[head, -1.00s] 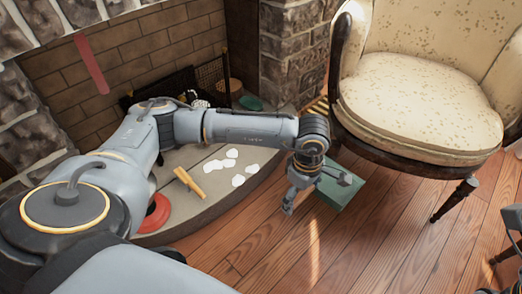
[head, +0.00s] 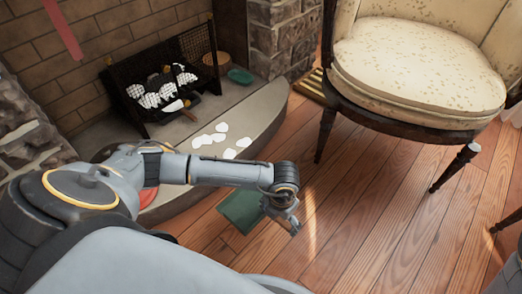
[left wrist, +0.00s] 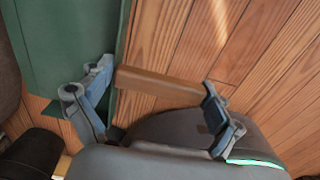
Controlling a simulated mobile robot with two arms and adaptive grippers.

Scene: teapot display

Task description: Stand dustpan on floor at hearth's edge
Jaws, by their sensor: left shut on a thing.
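The dustpan is a green pan (head: 239,211) with a wooden handle. In the head view it is beside the curved front edge of the stone hearth (head: 262,118), over the wood floor. I cannot tell whether it touches the floor. My left gripper (head: 287,216) is at its right side, and my arm hides part of the hearth. In the left wrist view the green pan (left wrist: 65,45) fills the upper left, and the wooden handle (left wrist: 158,83) lies between the fingers of my left gripper (left wrist: 155,98), which is shut on it. My right gripper is not in view.
Several white scraps (head: 203,139) lie on the hearth before a black fire screen (head: 165,80). A small green dish (head: 240,76) is behind them. A red round thing (head: 147,196) is partly behind my arm. A cream armchair (head: 410,75) stands right; the floor before it is clear.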

